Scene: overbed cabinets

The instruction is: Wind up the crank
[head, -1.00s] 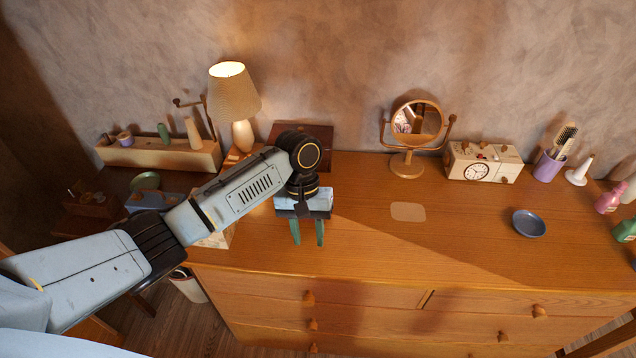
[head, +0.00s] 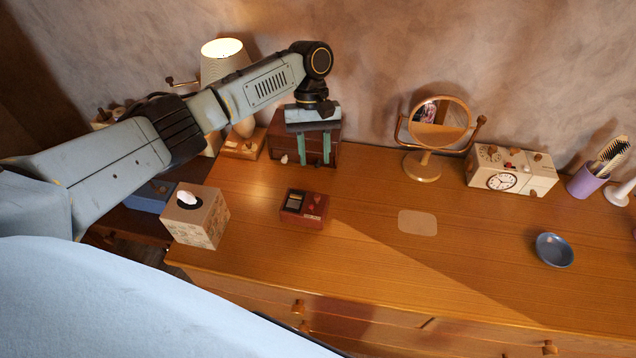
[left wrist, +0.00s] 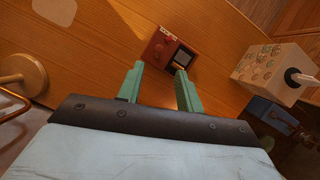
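A crank-like rod with a round knob (head: 170,81) shows at the back left of the head view, beside the lamp. My arm hides its lower part, and I cannot tell for sure that it is the task's crank. My left gripper (head: 314,158) points down in front of a dark wooden box (head: 331,126) at the back of the dresser. Its two green fingers are apart with nothing between them. In the left wrist view, the open fingers (left wrist: 160,73) point toward a small red device (left wrist: 163,44), apart from it. My right gripper is not in view.
The red device (head: 304,208) and a tissue box (head: 195,217) stand on the dresser's front left. A lamp (head: 223,62), a round mirror (head: 438,124), a clock box (head: 511,170) and a blue bowl (head: 554,250) stand around. The dresser's middle is clear.

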